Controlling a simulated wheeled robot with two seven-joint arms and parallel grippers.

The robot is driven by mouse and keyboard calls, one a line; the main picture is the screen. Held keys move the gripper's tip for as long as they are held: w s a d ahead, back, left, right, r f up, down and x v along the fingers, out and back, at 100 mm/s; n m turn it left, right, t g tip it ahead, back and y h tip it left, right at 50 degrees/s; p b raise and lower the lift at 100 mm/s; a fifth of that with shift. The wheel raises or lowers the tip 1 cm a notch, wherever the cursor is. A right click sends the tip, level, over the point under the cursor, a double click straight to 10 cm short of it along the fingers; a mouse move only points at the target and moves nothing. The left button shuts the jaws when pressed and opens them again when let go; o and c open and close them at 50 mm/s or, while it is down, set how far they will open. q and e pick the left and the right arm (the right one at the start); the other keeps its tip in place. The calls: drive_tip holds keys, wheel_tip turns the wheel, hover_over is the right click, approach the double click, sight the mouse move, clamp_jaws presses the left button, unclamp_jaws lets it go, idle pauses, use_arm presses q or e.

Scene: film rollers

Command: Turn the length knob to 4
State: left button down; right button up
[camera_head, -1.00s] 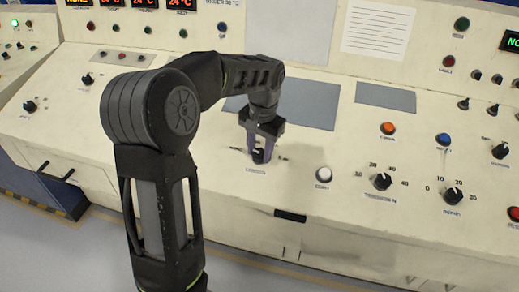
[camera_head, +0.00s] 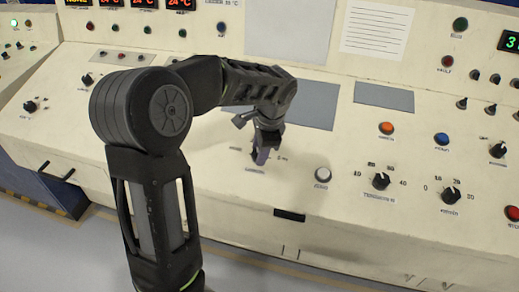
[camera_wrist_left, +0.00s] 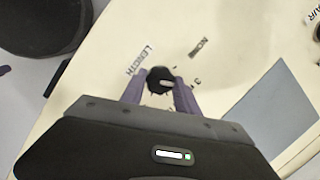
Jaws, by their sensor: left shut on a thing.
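The length knob (camera_wrist_left: 160,80) is a black dial on the cream console. In the left wrist view the word LENGTH (camera_wrist_left: 139,60) is beside it, and the marks NON and 3 are around it. My left gripper (camera_wrist_left: 160,92) is shut on the knob, with one purple finger on each side. In the head view my left gripper (camera_head: 262,155) reaches down to the panel and hides most of the knob. The number the knob points at cannot be read. My right gripper is not in view.
A white button (camera_head: 323,174) is to the right of my left gripper. The tension knob (camera_head: 381,181) and another black knob (camera_head: 451,195) are farther right. A grey panel (camera_head: 312,104) lies behind the gripper.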

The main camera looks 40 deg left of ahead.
use_arm(q)
drive_tip(key=m+t, duration=0.1)
drive_tip(key=m, duration=0.4)
drive_tip(key=shift+s+m+y+p, duration=0.1)
drive_tip(key=shift+m+y+p, duration=0.2)
drive_tip(key=m+t+p, duration=0.1)
drive_tip(key=m, duration=0.3)
drive_tip(key=shift+m, duration=0.4)
drive_tip(key=c, duration=0.9)
unclamp_jaws()
drive_tip(key=shift+s, duration=0.1)
drive_tip(key=v, duration=0.7)
drive_tip(key=shift+d+r, duration=0.25)
drive_tip(key=shift+r, duration=0.05)
drive_tip(key=shift+s, duration=0.1)
